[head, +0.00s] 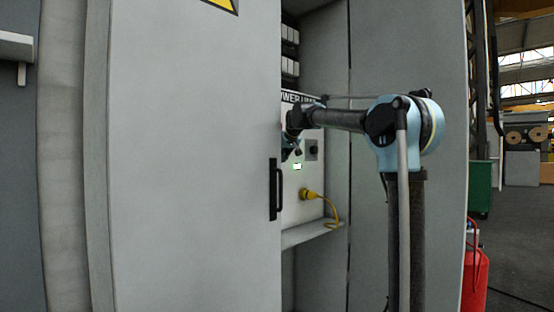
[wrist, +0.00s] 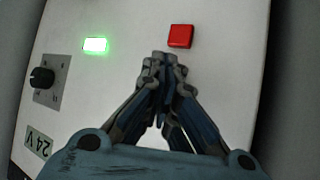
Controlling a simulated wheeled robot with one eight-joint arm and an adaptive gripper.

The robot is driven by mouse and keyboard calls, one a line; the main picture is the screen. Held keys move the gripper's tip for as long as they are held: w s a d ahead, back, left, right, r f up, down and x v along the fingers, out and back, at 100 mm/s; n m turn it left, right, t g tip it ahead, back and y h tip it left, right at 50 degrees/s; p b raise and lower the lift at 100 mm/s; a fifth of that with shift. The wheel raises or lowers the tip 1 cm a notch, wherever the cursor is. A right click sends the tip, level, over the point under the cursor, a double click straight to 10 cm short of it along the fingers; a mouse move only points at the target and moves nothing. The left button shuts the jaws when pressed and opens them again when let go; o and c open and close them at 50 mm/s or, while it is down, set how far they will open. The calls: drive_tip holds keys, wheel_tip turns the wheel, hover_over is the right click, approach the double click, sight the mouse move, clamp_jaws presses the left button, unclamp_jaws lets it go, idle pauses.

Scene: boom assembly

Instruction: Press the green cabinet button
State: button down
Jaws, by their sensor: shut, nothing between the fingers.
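The green button (wrist: 95,44) is lit on the white power unit panel, at the upper left of the wrist view. It shows as a small bright green-white patch (head: 297,166) in the head view. A red button (wrist: 180,36) sits to its right in the wrist view. My gripper (wrist: 163,58) is shut and empty, its fingertips just below and left of the red button in the picture. I cannot tell whether the tips touch the panel. In the head view the gripper (head: 290,152) is small and partly hidden by the cabinet door edge.
The grey cabinet door (head: 190,160) with a black handle (head: 275,190) stands at left of the opening. A black knob (wrist: 42,78) is on the panel. A yellow plug (head: 308,195) with cable is below. A red extinguisher (head: 475,275) stands at right.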

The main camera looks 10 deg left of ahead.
drive_tip(key=shift+s+d, duration=0.75)
drive_tip(key=shift+d, duration=0.2)
drive_tip(key=shift+s+d, duration=0.7)
drive_tip(key=shift+d, duration=0.25)
drive_tip(key=s+d+f+m+g+h, duration=0.1)
drive_tip(key=s+d+f+g, duration=0.1)
drive_tip(key=s+d+f, duration=0.85)
drive_tip(key=s+d+f+m+g+h, duration=0.1)
drive_tip(key=s+d+f+g+h, duration=0.1)
drive_tip(key=s+d+f, duration=0.85)
drive_tip(key=s+d+f+m+g, duration=0.1)
drive_tip(key=s+d+f+g, duration=0.1)
drive_tip(key=s+f, duration=1.1)
drive_tip(key=s+d+f+m+g, duration=0.1)
drive_tip(key=s+d+f, duration=0.2)
drive_tip(key=s+f, duration=1.1)
drive_tip(key=s, duration=0.2)
drive_tip(key=shift+s+f+g+h, duration=0.15)
drive_tip(key=shift+s+g+h, duration=0.15)
drive_tip(key=shift+g+h, duration=0.1)
drive_tip(key=shift+d, duration=0.1)
